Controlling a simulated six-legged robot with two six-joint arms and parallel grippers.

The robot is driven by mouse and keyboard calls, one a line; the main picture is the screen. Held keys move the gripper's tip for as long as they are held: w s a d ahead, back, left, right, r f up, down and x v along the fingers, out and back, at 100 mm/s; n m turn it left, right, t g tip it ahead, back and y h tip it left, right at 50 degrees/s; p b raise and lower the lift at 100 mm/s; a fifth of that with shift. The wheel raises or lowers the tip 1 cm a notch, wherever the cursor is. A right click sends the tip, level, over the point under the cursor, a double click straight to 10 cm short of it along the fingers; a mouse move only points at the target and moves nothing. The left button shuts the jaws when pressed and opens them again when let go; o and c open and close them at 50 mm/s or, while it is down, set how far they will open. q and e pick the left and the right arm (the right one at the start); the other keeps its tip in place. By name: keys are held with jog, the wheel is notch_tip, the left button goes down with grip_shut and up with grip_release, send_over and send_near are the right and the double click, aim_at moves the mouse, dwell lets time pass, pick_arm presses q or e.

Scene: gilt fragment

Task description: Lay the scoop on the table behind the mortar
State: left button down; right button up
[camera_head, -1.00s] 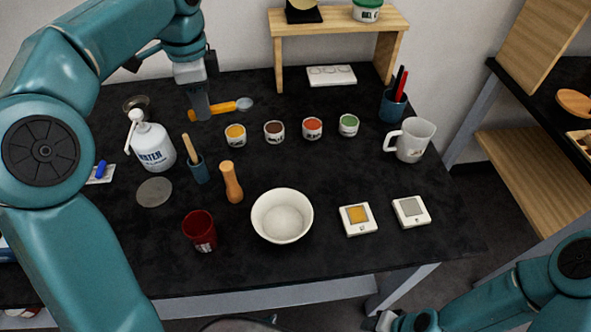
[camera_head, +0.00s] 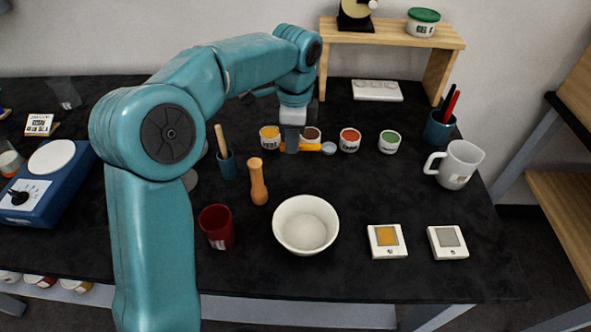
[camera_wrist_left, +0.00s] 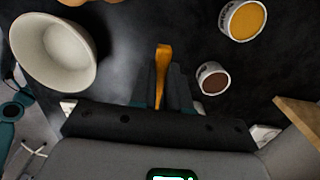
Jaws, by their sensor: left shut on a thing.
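The scoop (camera_head: 311,147) has an orange handle and a small grey bowl-shaped end (camera_head: 329,148). My left gripper (camera_head: 292,143) is shut on its handle, in front of the small paint pots in the head view. The handle (camera_wrist_left: 162,62) also shows between the fingers (camera_wrist_left: 161,92) in the left wrist view; the scoop's bowl is not seen there. The mortar, which I take to be the white bowl (camera_head: 306,225), stands nearer the front of the table, below the gripper in the picture. It also shows at upper left in the wrist view (camera_wrist_left: 52,52). My right gripper is out of view.
Pots of yellow (camera_head: 270,136), brown (camera_head: 312,133), red (camera_head: 349,139) and green (camera_head: 389,141) stand behind the mortar. A wooden pestle-like piece (camera_head: 258,182) and red cup (camera_head: 217,227) stand left of it. Black table (camera_head: 350,190) is bare between mortar and pots.

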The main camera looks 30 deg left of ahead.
pick_arm(q)
send_over(293, 176)
notch_tip(293, 176, down, 4)
jog(key=shift+w+f, duration=0.15)
notch_tip(293, 176, down, 4)
jog(key=shift+f+b, duration=0.2)
jog(key=shift+b, duration=0.2)
jog(key=shift+r, duration=0.1)
jog(key=c, duration=1.1)
grip_release()
jog(key=shift+f, duration=0.2)
jog(key=shift+r, duration=0.1)
jog(key=r+p, duration=0.1)
jog(key=r, duration=0.5)
jog(key=r+p, duration=0.1)
jog(key=r, duration=0.5)
jog(key=shift+w+d+r, duration=0.1)
jog(key=shift+d, duration=0.1)
